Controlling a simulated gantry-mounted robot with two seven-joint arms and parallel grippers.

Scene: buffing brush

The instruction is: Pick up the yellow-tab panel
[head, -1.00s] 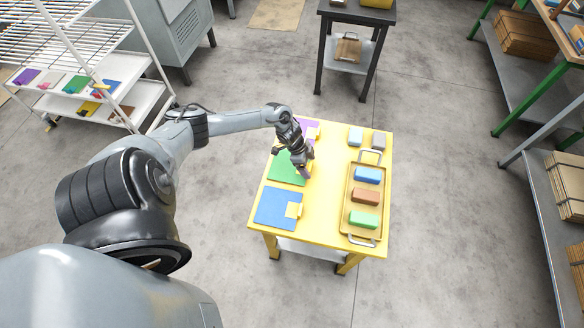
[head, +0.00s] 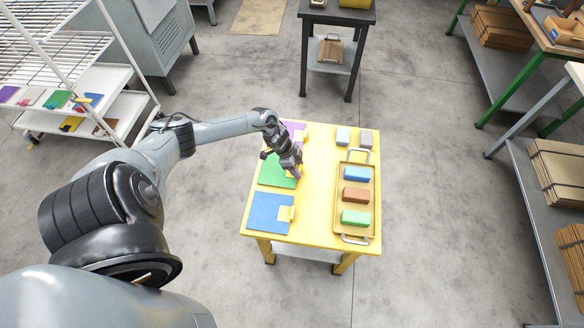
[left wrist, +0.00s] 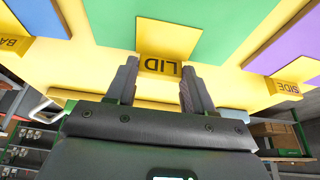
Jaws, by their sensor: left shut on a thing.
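The green panel (head: 271,174) lies on the yellow table, with a yellow tab marked LID (left wrist: 160,65) at its edge. My left gripper (head: 296,172) is at that tab; in the left wrist view its fingers (left wrist: 159,85) stand on either side of the tab and are shut on it. The blue panel (head: 266,212) with a yellow tab (head: 285,213) lies nearer. My wrist hides part of the green panel in the head view. My right gripper is not in view.
On the yellow table (head: 312,225), a tray (head: 343,227) at the right holds blue, brown and green blocks. Two more blocks (head: 343,136) lie behind it. A white rack (head: 130,120) with coloured pieces stands at the left. A dark side table (head: 337,14) stands behind.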

